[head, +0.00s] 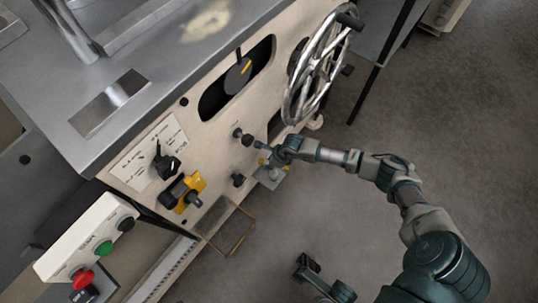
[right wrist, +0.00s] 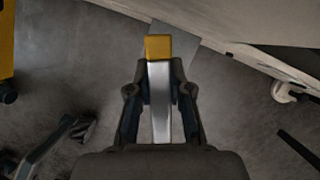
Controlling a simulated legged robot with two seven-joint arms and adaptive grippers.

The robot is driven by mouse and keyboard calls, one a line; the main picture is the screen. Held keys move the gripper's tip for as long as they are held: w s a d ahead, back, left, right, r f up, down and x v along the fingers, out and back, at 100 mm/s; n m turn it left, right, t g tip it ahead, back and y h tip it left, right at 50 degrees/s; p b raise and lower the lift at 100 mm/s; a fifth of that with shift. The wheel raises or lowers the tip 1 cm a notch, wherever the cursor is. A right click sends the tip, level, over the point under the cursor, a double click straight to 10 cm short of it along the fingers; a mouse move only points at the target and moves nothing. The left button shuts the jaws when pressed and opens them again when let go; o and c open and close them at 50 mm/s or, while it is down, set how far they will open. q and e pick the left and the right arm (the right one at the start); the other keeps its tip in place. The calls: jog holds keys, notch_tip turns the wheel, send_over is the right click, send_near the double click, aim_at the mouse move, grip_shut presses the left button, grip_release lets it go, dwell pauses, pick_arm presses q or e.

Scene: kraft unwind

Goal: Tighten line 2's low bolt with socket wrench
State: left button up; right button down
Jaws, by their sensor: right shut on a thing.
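My right gripper (head: 266,152) is beside the machine's cream front panel, below the handwheel. In the right wrist view its fingers (right wrist: 160,92) are shut on a silver tool with a yellow end, which looks like the socket wrench (right wrist: 161,105). The yellow end points away from the palm, and the floor shows behind it. Two dark round fittings, an upper one (head: 247,139) and a lower one (head: 238,180), stand on the panel left of the gripper; I cannot tell which is line 2's low bolt. My left gripper (head: 308,268) is low over the floor, its opening unclear.
The chrome handwheel (head: 318,68) stands above my right gripper. A yellow fitting (head: 185,191), a black switch (head: 166,164) and a dial (head: 238,76) are on the panel. A button box (head: 88,238) is at lower left.

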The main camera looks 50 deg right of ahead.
jog(key=shift+d+f, duration=0.25)
jog(key=shift+a, duration=0.1)
dwell(0.5)
jog(key=shift+f, duration=0.15)
jog(key=shift+f, duration=0.2)
dwell(0.8)
jog(key=shift+f, duration=0.2)
jog(key=shift+f, duration=0.15)
dwell(0.7)
